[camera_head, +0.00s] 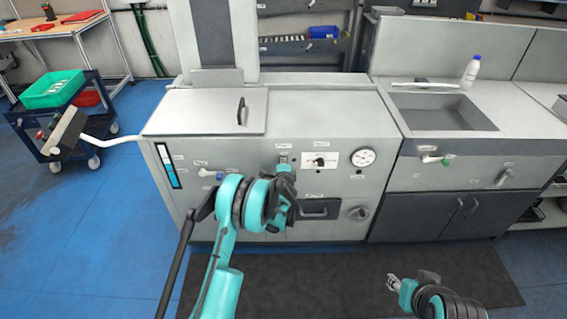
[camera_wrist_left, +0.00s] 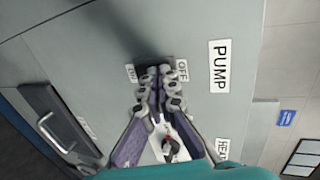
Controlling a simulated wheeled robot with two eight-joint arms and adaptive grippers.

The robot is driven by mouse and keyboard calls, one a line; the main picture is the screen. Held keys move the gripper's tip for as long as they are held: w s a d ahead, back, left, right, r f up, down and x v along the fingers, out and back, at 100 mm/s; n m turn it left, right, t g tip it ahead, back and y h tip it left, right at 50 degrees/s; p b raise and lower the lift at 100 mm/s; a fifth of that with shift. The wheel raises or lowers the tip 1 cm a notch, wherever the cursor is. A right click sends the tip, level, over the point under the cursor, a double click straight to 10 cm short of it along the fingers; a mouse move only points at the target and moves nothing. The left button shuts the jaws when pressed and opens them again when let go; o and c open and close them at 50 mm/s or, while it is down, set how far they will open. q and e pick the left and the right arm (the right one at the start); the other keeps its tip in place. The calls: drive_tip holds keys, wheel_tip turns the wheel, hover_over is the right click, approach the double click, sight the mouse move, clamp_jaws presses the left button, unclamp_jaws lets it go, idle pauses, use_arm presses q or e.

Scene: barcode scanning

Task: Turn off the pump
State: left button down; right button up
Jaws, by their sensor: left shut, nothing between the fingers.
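The pump switch (camera_wrist_left: 172,61) is a small dark part on the grey machine front, between an ON label (camera_wrist_left: 131,72) and an OFF label (camera_wrist_left: 182,70). A PUMP label (camera_wrist_left: 219,66) is beside it. My left gripper (camera_wrist_left: 160,72) is shut and empty, its fingertips at the switch and partly covering it. I cannot tell which way the switch is set or whether the fingertips touch it. In the head view the left gripper (camera_head: 284,172) is in front of the machine's panel. My right gripper (camera_head: 392,282) is low at the right, away from the machine; its jaw state is unclear.
The machine (camera_head: 345,115) has a gauge (camera_head: 363,157), a dial (camera_head: 320,160) and a drawer handle (camera_head: 314,211) near my left gripper. A sink counter (camera_head: 515,143) with a white bottle (camera_head: 471,71) stands right. A dark mat (camera_head: 320,275) lies in front.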

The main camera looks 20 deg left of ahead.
drive_tip(key=shift+f, duration=0.1)
use_arm(q)
drive_tip(key=shift+r+p, duration=0.3)
drive_tip(key=shift+r, duration=0.4)
use_arm(e)
drive_tip(key=shift+r, duration=0.25)
